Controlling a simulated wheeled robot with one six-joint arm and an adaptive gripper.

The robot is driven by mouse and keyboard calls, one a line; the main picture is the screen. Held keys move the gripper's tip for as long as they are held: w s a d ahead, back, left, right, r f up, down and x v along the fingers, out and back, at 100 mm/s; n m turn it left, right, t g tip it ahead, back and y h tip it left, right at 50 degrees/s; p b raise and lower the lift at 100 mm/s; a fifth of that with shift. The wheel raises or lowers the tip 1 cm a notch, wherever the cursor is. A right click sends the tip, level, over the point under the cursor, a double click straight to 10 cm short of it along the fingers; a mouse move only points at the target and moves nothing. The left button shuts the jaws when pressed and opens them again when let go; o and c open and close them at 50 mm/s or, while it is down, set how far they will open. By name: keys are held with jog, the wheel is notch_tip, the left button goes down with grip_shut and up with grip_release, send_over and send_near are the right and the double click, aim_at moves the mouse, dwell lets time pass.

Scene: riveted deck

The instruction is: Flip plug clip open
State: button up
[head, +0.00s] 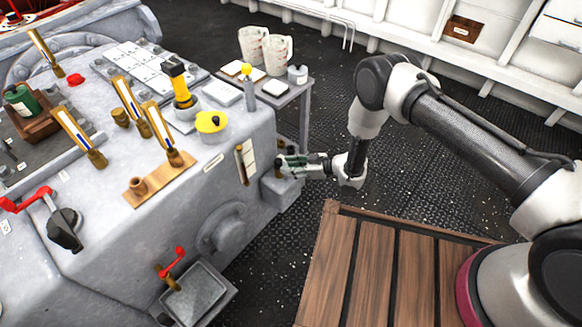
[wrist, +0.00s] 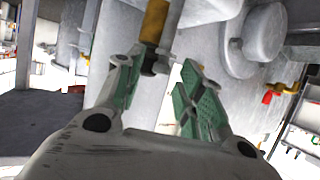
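My gripper (head: 281,165) is at the right side wall of the grey console (head: 215,190), above a small grey box (head: 283,190). In the wrist view its two green-padded fingers (wrist: 156,92) stand apart with nothing held between them. A brass piece with a dark, rounded end (wrist: 155,22) hangs just beyond the fingertips, beside a grey rod. It looks like the upright brass bar (head: 241,163) next to a pale label on the console's side. I cannot tell for sure which part is the plug clip, nor whether the gripper touches anything.
Brass levers (head: 128,100) and a yellow-topped knob (head: 211,123) stand on the console. A side table (head: 300,87) behind the gripper holds small items, with white jugs (head: 265,48) nearby. Wooden slats (head: 375,265) lie in front; dark deck is open behind.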

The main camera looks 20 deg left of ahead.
grip_shut()
jog(key=shift+w, duration=0.1)
jog(key=n+g, duration=0.2)
jog(key=g, duration=0.1)
jog(key=shift+w+n, duration=0.25)
jog(key=shift+n, duration=0.05)
jog(key=shift+a+n+g+h, duration=0.1)
jog(key=shift+n+g+h, duration=0.5)
jog(key=shift+n+g, duration=0.65)
grip_release()
